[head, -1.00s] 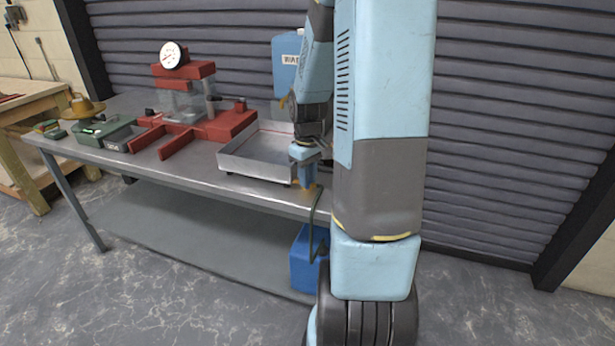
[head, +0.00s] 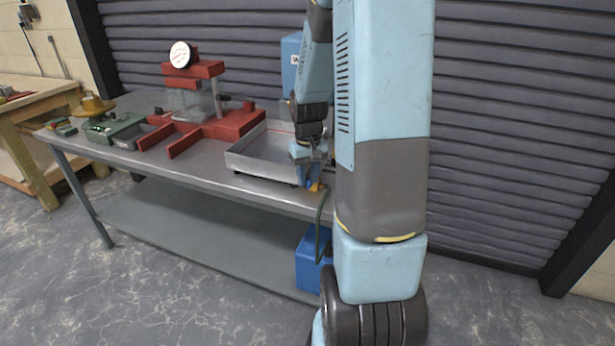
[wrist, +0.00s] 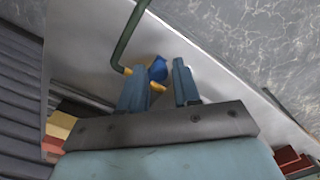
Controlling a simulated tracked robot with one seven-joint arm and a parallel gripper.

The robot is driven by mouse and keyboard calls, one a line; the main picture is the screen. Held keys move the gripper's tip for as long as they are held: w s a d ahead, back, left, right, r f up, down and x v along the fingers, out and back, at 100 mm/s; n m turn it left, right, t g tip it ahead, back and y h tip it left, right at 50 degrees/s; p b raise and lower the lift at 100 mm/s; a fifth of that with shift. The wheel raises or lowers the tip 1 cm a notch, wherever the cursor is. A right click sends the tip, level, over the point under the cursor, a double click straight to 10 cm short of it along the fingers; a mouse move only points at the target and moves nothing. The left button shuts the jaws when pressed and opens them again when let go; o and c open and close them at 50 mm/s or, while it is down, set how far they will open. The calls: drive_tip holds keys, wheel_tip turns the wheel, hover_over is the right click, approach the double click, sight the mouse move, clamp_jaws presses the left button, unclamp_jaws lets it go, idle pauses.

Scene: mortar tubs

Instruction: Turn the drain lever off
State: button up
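In the wrist view, a brass-yellow drain fitting (wrist: 158,87) with a small rounded blue piece (wrist: 158,68), which looks like the drain lever, shows at the tray's edge. A green hose (wrist: 124,45) leads off from the fitting. My gripper (wrist: 160,78) is open, its two blue fingers apart. In the head view my gripper (head: 308,172) is at the front right corner of the metal tray (head: 262,168), mostly hiding the fitting. The lever's angle is unclear.
The grey table (head: 185,180) also carries a red stand with a dial gauge (head: 181,54) and green boxes (head: 115,130). A blue container (head: 291,55) stands behind the tray. Another blue container (head: 309,262) sits below, where the hose (head: 321,215) hangs.

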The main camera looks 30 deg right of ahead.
drive_tip(key=shift+o, duration=1.1)
drive_tip(key=shift+r, duration=0.1)
wheel_tip(320, 180, up, 14)
drive_tip(key=shift+f, duration=0.25)
drive_tip(key=s+a+r+t, duration=0.2)
drive_tip(key=s+a+r, duration=0.3)
drive_tip(key=s+a, duration=0.2)
drive_tip(key=s+a+r+n+t, duration=0.1)
drive_tip(key=s+a+r+t, duration=0.2)
drive_tip(key=s, duration=0.8)
drive_tip(key=shift+s+a+r+n+t, duration=0.25)
drive_tip(key=shift+a+r, duration=0.8)
drive_tip(key=shift+a, duration=1.25)
